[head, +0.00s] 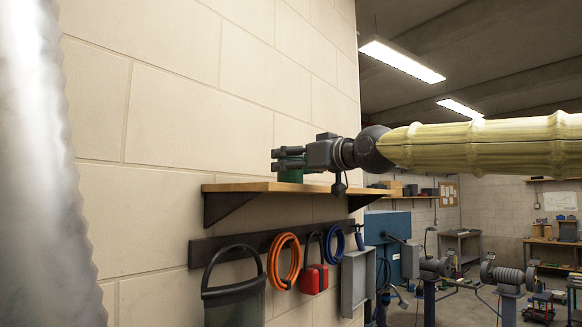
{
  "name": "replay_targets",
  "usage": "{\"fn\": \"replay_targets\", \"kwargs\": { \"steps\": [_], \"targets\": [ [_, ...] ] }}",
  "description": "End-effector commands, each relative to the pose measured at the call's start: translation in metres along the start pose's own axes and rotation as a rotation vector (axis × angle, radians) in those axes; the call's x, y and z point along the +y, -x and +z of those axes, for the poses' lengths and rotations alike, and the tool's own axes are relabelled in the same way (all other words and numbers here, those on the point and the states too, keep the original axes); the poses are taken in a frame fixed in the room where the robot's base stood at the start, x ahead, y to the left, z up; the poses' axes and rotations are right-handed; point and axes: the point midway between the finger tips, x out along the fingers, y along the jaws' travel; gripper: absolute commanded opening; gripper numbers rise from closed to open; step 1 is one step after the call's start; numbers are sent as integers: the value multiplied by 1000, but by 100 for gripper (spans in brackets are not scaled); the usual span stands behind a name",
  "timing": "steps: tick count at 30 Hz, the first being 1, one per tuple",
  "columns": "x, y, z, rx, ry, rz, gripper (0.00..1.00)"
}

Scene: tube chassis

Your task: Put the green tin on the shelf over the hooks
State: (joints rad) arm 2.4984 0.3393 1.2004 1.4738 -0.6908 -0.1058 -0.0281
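The green tin (290,175) is at the wooden shelf (250,187) on the block wall, upright, its base at or just above the board. My gripper (289,158) reaches in level from the right. Its fingers point left and lie across the tin's upper part, hiding much of it. Whether the fingers press on the tin or stand slightly apart from it is too small to tell. The dark rail with hooks (232,244) runs below the shelf.
On the rail hang a dark bag-like item (233,300), an orange coil (284,262), a red item (314,278) and a blue coil (334,245). The shelf's left part is bare. Bench grinders (507,275) stand at the right.

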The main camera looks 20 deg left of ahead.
Motion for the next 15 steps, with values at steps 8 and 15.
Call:
{"fn": "replay_targets", "kwargs": {
  "steps": [8, 15],
  "targets": [
    [0, 45, 4, 4, 0, 1, 76],
    [-1, 82, 4, 3, 0, 0, 76]
  ]
}}
